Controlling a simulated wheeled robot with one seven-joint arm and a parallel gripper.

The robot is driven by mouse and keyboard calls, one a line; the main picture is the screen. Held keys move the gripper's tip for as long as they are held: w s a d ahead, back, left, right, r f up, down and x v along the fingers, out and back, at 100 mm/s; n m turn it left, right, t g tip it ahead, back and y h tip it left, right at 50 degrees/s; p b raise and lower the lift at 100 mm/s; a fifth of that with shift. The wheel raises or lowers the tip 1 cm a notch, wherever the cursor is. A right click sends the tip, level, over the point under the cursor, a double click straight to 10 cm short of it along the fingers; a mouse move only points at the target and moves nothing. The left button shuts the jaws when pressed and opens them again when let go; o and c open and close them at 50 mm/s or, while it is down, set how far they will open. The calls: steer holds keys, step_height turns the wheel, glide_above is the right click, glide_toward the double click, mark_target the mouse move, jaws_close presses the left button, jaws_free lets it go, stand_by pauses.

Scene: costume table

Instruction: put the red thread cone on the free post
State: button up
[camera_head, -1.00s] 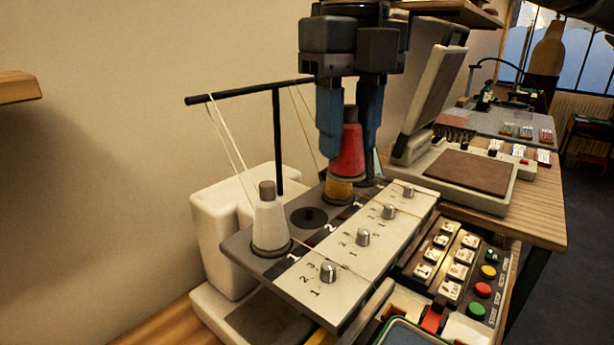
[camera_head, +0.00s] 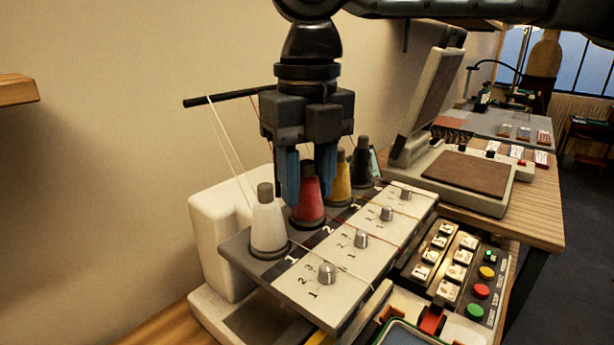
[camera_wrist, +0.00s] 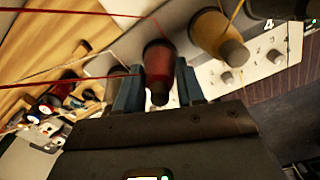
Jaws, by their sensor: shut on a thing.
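The red thread cone (camera_head: 309,196) stands upright in the row on the machine's cone stand (camera_head: 233,244), in the second place from the left, where a dark round spot showed earlier. Its base appears at the stand's surface; the post inside it is hidden. My gripper (camera_head: 306,190) comes from above and is shut on the red cone, one blue finger on each side. In the wrist view the red cone (camera_wrist: 158,65) sits between both fingers (camera_wrist: 158,90).
The white cone (camera_head: 268,221) stands close on the left, the yellow cone (camera_head: 340,182) and black cone (camera_head: 363,170) on the right. Threads run from the black overhead bar (camera_head: 225,98). Knobs (camera_head: 361,239) line the front panel. A lidded device (camera_head: 460,180) stands behind right.

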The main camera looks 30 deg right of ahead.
mark_target(307, 161)
steer(key=shift+f, duration=0.1)
steer(key=o, duration=1)
steer(key=shift+f, duration=0.1)
steer(key=shift+o, duration=0.2)
step_height(307, 161, up, 12)
steer(key=shift+r+p, duration=0.25)
steer(key=shift+p, duration=0.05)
